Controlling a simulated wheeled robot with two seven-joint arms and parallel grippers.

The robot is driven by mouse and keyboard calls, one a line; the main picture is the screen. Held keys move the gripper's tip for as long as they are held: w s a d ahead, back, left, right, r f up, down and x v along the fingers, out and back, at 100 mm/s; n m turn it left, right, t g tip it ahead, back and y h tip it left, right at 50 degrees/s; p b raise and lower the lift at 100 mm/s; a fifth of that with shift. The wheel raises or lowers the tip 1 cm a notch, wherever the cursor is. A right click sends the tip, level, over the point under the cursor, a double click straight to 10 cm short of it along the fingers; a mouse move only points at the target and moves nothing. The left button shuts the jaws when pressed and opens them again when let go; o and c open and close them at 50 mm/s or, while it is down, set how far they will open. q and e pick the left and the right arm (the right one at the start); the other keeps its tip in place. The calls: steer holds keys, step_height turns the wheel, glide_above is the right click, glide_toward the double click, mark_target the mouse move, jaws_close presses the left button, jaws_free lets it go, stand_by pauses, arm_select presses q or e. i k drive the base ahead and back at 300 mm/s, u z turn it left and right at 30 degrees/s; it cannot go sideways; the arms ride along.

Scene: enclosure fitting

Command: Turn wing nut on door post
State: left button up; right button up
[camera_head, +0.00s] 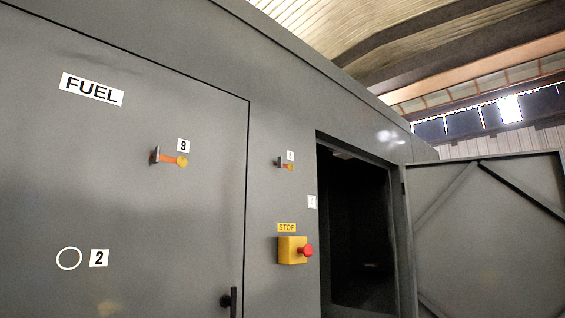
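A small fitting with a dark bracket and an orange tip (285,165) is on the grey post between the closed door and the open doorway, below a label reading 8. It may be the wing nut, but it is too small to tell. A similar, larger-looking fitting with an orange arm and yellow round end (171,159) is on the closed FUEL door, beside a label 9. Neither of my grippers is in view, and nothing touches either fitting.
A yellow box with a red STOP button (293,250) sticks out from the post below the small fitting. A dark handle (230,301) is on the closed door's right edge. The dark doorway (355,230) is open, its door (490,235) swung out right.

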mark_target(279, 164)
steer(key=u, duration=0.05)
steer(key=k, duration=0.45)
steer(key=z, duration=1.45)
steer(key=i, duration=1.5)
steer(key=u, duration=0.35)
steer(key=i, duration=1.1)
steer(key=u, duration=1.45)
steer(key=i, duration=0.2)
steer(key=u, duration=0.05)
